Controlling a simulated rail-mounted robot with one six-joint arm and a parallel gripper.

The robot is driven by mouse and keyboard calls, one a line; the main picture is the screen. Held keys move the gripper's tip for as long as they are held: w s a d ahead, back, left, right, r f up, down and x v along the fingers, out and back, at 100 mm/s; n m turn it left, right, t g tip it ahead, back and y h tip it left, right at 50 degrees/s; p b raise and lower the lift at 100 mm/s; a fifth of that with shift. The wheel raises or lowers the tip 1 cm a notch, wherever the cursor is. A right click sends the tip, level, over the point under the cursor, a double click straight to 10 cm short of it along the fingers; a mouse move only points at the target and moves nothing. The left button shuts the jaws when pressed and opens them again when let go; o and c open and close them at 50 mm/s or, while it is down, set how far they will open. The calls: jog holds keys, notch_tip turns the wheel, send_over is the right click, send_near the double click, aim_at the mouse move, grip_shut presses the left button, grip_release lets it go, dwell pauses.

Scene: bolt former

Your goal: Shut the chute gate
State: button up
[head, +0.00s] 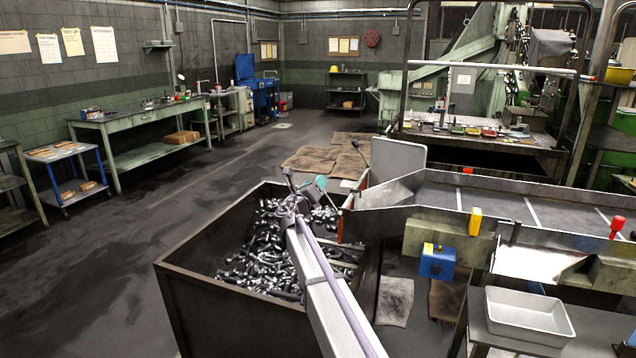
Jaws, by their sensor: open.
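The chute (430,224) leads from the right down to its mouth above a dark metal bin. A grey plate (399,158), which looks like the chute gate, stands raised and tilted at the chute's far side. A thin lever with a dark knob (356,144) stands just left of the plate. My gripper (312,190) is over the bin, left of the chute mouth and apart from the plate and lever. It is small and partly hidden by my arm, and I see nothing held in it.
The bin (205,292) is full of shiny bolts (262,250). A blue box (437,262) and a yellow block (475,221) sit on the chute's near side. A grey tray (528,314) stands at front right.

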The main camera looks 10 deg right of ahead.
jog(key=b+v, duration=0.1)
jog(key=v, duration=0.6)
jog(key=s+d+f+m+g+y+p, duration=0.1)
jog(key=s+d+f+m+g, duration=0.2)
jog(key=s+m, duration=0.4)
jog(key=s+d+f+m+g, duration=0.2)
jog(key=s+f+m+g, duration=0.25)
jog(key=m, duration=0.45)
jog(key=s+d+f+m+g+y+p, duration=0.1)
jog(key=s+d+f+m+g, duration=0.15)
jog(key=s+m, duration=0.5)
jog(key=s+a+f+m+g+y+p, duration=0.1)
jog(key=s+m, duration=0.5)
jog(key=s, duration=0.7)
jog(key=s+a+f+m+g+y+p, duration=0.2)
jog(key=s+m+g+y+p, duration=0.2)
jog(key=s+y, duration=0.4)
jog(key=s+m+g, duration=0.1)
jog(key=s+m, duration=0.1)
jog(key=s, duration=0.3)
jog(key=shift+a+f+g+y, duration=0.15)
jog(key=shift+a+g+y, duration=0.15)
jog(key=shift+a, duration=0.1)
